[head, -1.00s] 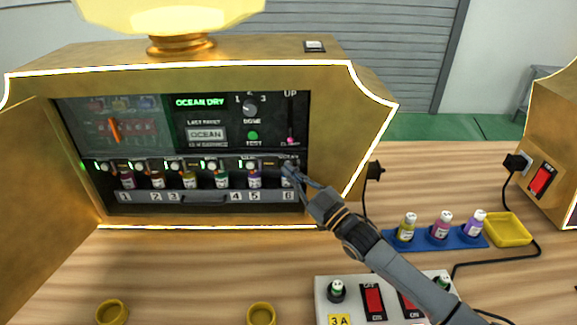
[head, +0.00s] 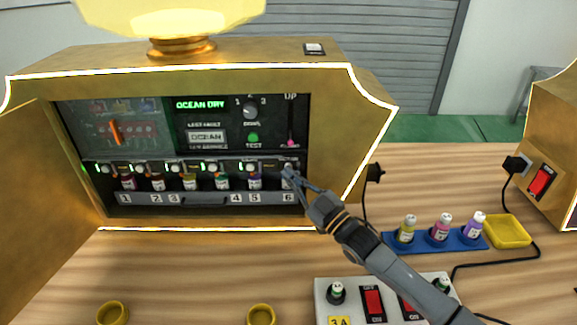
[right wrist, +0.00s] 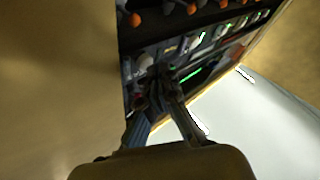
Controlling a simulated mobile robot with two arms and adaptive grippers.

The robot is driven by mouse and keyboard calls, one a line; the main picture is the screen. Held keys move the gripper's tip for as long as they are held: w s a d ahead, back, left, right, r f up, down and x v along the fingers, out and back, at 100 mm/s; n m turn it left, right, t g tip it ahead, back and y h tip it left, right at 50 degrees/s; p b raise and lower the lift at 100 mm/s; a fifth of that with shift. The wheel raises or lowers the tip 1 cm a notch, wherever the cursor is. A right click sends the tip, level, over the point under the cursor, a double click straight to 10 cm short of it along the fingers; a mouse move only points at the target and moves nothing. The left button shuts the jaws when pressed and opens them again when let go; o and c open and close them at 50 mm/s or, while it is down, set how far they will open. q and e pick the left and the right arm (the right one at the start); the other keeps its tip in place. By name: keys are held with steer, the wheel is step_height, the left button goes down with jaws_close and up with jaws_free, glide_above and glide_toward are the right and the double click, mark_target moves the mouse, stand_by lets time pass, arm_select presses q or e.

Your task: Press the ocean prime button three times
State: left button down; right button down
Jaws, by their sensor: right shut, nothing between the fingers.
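An open gold machine holds a dark panel (head: 225,150) with a row of small white buttons above numbered slots. The rightmost button (head: 288,169), above slot 6, appears to be the ocean prime one; its label is too small to read. My right gripper (head: 287,174) is shut and empty, with its fingertips at this button, partly covering it. I cannot tell whether they touch. In the right wrist view the fingers (right wrist: 162,80) meet close to the panel face. The display (head: 200,104) reads OCEAN DRY. My left gripper is not in view.
Several small bottles stand behind the slot numbers. An open gold door (head: 45,215) flanks the panel at left. A blue rack (head: 385,242) with three bottles, a yellow tray (head: 508,231) and a white switch box (head: 325,292) lie on the table at right.

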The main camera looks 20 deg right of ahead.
steer(key=shift+s+a, duration=0.15)
steer(key=shift+s, duration=0.25)
steer(key=shift+s+a+p, duration=0.25)
steer(key=shift+s+p, duration=0.3)
steer(key=shift+s, duration=0.25)
steer(key=shift+s+a+p, duration=0.2)
steer(key=shift+s+p, duration=0.35)
steer(key=shift+s, duration=0.25)
steer(key=shift+s+a+p, duration=0.25)
steer(key=shift+s+p, duration=0.3)
steer(key=shift+s, duration=0.25)
